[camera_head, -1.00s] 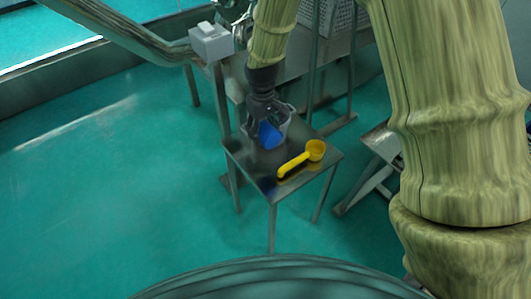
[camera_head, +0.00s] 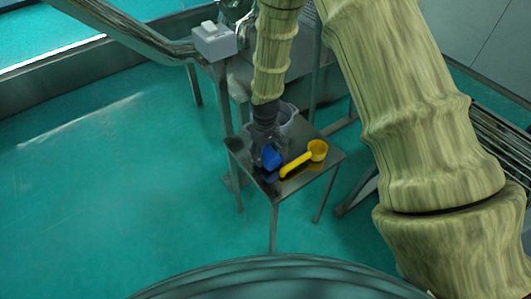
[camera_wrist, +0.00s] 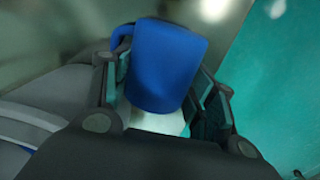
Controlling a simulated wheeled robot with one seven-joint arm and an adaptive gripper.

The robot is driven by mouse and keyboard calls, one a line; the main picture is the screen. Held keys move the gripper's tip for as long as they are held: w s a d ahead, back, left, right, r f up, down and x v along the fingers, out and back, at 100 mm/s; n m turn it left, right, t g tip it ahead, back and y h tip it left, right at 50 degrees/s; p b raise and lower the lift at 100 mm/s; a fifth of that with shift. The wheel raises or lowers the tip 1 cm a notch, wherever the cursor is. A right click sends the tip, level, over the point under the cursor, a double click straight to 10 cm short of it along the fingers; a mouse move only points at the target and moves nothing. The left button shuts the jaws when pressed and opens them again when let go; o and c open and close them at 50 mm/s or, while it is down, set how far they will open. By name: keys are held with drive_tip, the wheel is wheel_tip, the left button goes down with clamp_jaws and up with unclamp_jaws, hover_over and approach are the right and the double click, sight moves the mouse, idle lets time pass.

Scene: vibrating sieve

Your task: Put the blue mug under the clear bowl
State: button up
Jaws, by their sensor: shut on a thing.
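The blue mug (camera_head: 271,158) is low over the small metal table, near its front left side. In the wrist view the mug (camera_wrist: 165,65) sits between the two fingers, its handle at the upper left. My gripper (camera_head: 268,148) is shut on it; it also shows in the wrist view (camera_wrist: 160,105). I cannot tell whether the mug touches the table. The clear bowl (camera_head: 288,113) is a pale, see-through shape at the back of the table, just behind my gripper and partly hidden by it.
A yellow scoop (camera_head: 305,158) lies on the small table (camera_head: 325,165), close to the right of the mug. A grey box (camera_head: 214,40) and metal machine frame stand behind the table. The green floor to the left is clear.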

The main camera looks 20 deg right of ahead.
drive_tip(key=shift+f, duration=0.2)
drive_tip(key=o, duration=1.3)
drive_tip(key=shift+r, duration=0.1)
